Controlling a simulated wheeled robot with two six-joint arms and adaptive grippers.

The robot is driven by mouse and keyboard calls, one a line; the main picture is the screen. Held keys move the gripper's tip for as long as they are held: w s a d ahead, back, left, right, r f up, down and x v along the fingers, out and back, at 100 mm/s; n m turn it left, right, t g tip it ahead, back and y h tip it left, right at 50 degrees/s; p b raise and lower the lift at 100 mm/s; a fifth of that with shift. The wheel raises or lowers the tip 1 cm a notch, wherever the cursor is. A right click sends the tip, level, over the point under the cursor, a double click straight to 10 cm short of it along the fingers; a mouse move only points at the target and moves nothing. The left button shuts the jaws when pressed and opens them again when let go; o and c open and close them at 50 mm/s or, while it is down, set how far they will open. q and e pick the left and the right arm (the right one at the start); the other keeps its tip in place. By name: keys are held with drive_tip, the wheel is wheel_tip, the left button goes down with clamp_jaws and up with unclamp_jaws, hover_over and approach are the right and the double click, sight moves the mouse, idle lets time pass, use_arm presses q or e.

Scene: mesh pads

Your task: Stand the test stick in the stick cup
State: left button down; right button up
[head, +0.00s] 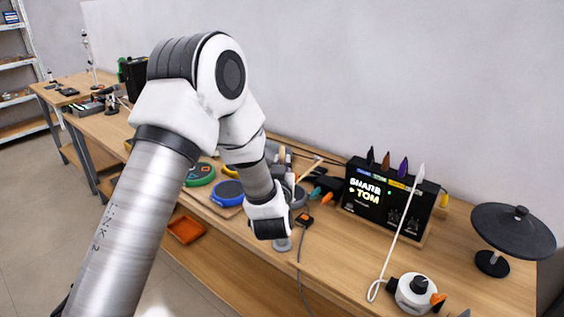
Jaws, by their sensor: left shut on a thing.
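My left gripper (269,224) hangs over the front part of the workbench, mostly seen from behind. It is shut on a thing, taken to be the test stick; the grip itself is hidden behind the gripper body. A thin pale wooden stick (311,169) shows slanted behind my left forearm, but I cannot tell whether it is the one in the grip. A small grey round piece (283,245) shows just under the gripper. I cannot make out the stick cup for certain. My right gripper is not in view.
A green pad (200,174) and a blue pad (227,191) lie left of the gripper. A black box with lit text (388,201), a white knobbed device (413,294) with a white cord, and a dark disc on a stand (512,232) stand to the right. The front middle is fairly clear.

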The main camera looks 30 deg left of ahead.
use_arm(q)
drive_tip(key=shift+f, duration=0.25)
drive_tip(key=c, duration=1.1)
unclamp_jaws()
drive_tip(key=v, duration=1.2)
